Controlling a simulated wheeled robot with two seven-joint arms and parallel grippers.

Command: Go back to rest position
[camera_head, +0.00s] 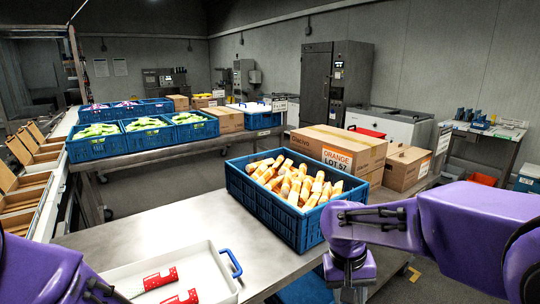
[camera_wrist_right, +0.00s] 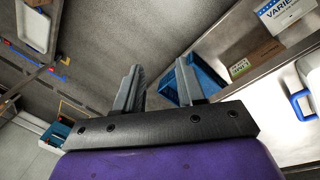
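My right arm comes in from the right in the head view, bent downward in front of the blue crate (camera_head: 262,205) of orange-wrapped lollies (camera_head: 300,182). In the right wrist view my right gripper (camera_wrist_right: 160,80) has its two fingers apart with nothing between them. It hangs over the floor beside the table. My left arm shows at the bottom left of the head view, and the dark tip of my left gripper (camera_head: 108,292) is near the white tray (camera_head: 212,262). Its fingers are too cut off to tell whether they are open.
The steel table (camera_head: 160,240) has bare surface left of the crate. Red-handled tools (camera_head: 160,279) lie in the tray. A cardboard box (camera_head: 335,147) marked ORANGE stands behind the crate. Blue crates of green lollies (camera_head: 97,142) stand on the back table. Open floor shows under my right gripper.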

